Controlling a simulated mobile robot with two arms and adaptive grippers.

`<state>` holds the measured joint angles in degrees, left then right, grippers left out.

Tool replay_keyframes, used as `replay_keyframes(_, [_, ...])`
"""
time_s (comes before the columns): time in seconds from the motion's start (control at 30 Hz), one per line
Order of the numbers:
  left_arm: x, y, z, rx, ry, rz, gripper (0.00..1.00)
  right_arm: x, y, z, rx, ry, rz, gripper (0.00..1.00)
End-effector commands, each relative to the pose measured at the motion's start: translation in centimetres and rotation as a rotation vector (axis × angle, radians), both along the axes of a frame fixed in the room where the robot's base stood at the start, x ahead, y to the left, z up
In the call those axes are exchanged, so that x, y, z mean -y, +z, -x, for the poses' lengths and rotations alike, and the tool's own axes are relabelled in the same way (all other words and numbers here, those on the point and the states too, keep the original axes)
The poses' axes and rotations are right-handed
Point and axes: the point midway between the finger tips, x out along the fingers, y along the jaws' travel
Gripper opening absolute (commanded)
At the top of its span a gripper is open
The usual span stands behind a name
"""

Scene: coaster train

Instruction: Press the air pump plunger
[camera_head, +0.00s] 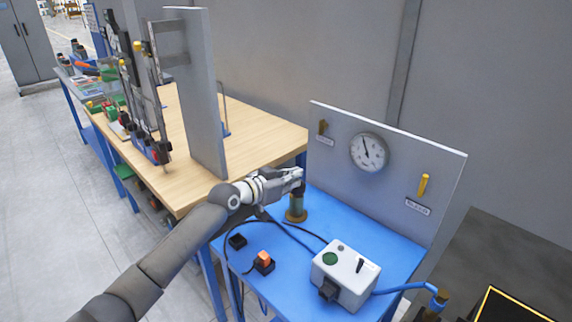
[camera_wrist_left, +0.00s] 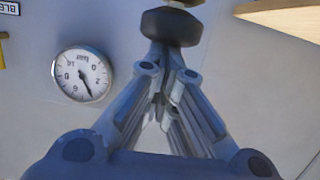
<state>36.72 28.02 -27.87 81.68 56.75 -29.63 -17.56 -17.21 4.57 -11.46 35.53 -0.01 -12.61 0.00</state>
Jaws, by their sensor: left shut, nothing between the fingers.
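The air pump (camera_head: 296,203) stands upright at the back left of the blue table, with a greenish cylinder on a brass-coloured base. Its top is partly hidden by my left gripper (camera_head: 299,176), which comes in from the left and is shut and empty at the height of the pump's top. In the left wrist view, my left gripper's fingers (camera_wrist_left: 170,52) meet just below a dark round knob (camera_wrist_left: 172,27), which looks like the plunger's handle. I cannot tell whether they touch it. My right gripper is not in view.
A grey panel with a dial gauge (camera_head: 369,152) and a yellow lever (camera_head: 423,186) stands behind the blue table (camera_head: 385,250). The gauge also shows in the left wrist view (camera_wrist_left: 82,75). A white control box (camera_head: 345,272) and an orange switch (camera_head: 264,259) sit in front. A wooden bench (camera_head: 262,128) adjoins at left.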

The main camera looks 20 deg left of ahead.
Motion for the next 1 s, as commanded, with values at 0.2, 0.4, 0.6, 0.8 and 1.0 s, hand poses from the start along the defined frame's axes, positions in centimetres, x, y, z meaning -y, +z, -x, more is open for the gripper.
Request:
replay_keyframes(0.2, [0.4,2.0,0.0,-0.009,-0.002,-0.004,0.0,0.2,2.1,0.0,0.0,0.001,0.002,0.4])
replay_keyframes(0.4, [0.2,3.6,0.6,-0.006,0.002,-0.005,0.0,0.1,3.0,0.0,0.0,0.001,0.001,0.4])
replay_keyframes(0.6, [-1.4,4.4,3.2,-0.003,0.004,-0.004,0.0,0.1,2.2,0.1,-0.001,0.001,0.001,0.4])
replay_keyframes(0.8, [-2.9,5.3,5.8,0.001,0.004,-0.003,0.0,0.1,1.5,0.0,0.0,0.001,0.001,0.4])
replay_keyframes(1.0, [-3.8,6.1,7.6,0.001,0.004,0.0,0.0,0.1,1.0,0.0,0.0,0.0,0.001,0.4])
